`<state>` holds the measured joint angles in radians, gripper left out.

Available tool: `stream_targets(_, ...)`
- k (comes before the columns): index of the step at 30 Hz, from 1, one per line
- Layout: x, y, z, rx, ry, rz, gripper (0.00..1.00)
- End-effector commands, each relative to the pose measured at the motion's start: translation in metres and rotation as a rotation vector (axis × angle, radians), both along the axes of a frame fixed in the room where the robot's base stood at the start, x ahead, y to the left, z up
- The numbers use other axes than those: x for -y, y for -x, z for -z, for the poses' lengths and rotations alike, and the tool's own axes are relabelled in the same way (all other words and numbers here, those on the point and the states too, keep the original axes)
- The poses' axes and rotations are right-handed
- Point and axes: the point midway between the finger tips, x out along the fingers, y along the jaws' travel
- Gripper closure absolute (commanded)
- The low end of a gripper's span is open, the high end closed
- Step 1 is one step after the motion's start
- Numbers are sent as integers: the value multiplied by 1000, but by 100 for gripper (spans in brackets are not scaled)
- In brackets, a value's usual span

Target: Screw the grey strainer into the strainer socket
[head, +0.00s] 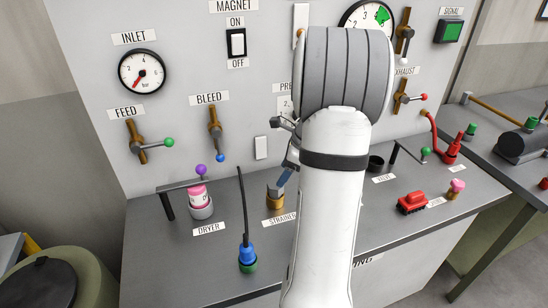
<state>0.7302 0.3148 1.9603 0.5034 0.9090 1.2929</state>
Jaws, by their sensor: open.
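A small grey piece, which looks like the grey strainer (274,187), stands in or on the brass strainer socket (275,203) behind the STRAINER label on the bench. It looks roughly upright; how deep it sits cannot be told. My gripper (285,178) is mostly hidden behind my white and grey arm. A dark blue-grey finger shows just above and right of the grey piece, close to it. The jaws are open; whether they are around the grey piece or beside it is hidden.
Left of the socket, a blue and green part with a tall black rod (247,255) stands near the front. A pink and white dryer (199,199) sits under a bar with a purple knob (201,170). The control panel (85,75) rises behind.

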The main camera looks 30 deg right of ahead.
Motion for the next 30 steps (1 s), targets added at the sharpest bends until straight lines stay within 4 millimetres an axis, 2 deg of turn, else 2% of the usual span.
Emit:
stream_targets(16,-18,-19,64,-3,-6,10,33)
stream_targets(21,-20,-21,71,-2,-5,9,33)
stream_targets(28,-21,-22,72,-2,-4,8,33)
stream_targets(30,-21,-22,72,-1,-4,7,38)
